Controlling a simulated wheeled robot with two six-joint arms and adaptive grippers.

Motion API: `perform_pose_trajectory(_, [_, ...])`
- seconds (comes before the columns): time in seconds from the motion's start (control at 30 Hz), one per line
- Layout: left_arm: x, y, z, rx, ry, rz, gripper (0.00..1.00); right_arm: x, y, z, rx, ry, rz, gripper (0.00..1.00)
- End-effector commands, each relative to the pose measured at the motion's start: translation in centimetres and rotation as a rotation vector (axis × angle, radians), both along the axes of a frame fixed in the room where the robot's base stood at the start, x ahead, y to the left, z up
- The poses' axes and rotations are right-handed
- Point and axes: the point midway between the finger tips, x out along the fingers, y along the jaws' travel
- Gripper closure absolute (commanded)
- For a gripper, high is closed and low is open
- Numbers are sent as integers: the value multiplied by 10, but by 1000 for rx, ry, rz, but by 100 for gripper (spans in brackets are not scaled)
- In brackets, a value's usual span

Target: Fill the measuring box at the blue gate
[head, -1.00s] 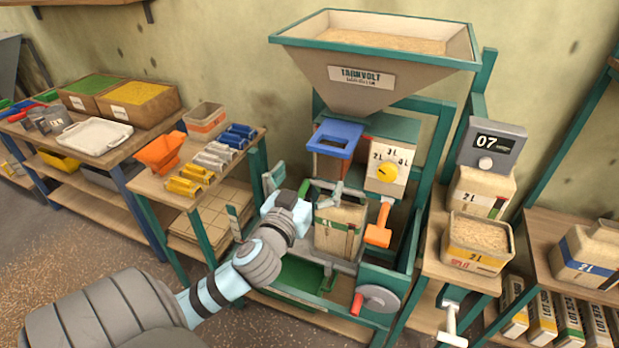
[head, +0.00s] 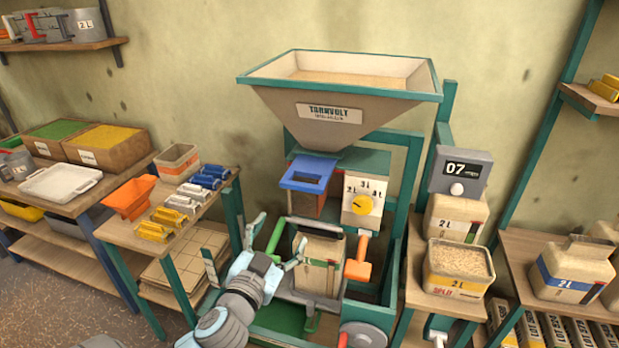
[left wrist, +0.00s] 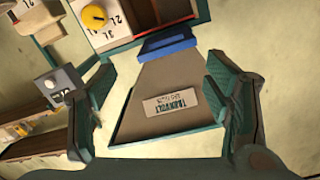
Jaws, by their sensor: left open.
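The measuring box (head: 318,276), tan and marked 2L with a green stripe, stands upright on a support inside the green machine. Its top is open; I cannot tell whether it holds grain. The blue gate (head: 303,186) is above the box, under the hopper; it also shows in the left wrist view (left wrist: 167,46). My left gripper (head: 278,240) is open and empty at the box's left side, near a green lever (head: 275,236). Its spread fingers (left wrist: 160,108) also show in the left wrist view. My right gripper is out of view.
The hopper (head: 330,108) holds grain. A yellow dial (head: 362,204) and an orange handle (head: 358,268) are right of the gate. A grain-filled box (head: 458,275) stands on the right bench.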

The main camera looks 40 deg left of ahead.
Motion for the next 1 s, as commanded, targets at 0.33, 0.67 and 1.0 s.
perform_pose_trajectory(0.33, [-21,-6,20,1149,351,-10,91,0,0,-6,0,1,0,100])
perform_pose_trajectory(0.67, [24,9,22,1185,361,-8,100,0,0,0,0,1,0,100])
perform_pose_trajectory(1.0, [90,33,21,1181,363,-10,100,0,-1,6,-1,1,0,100])
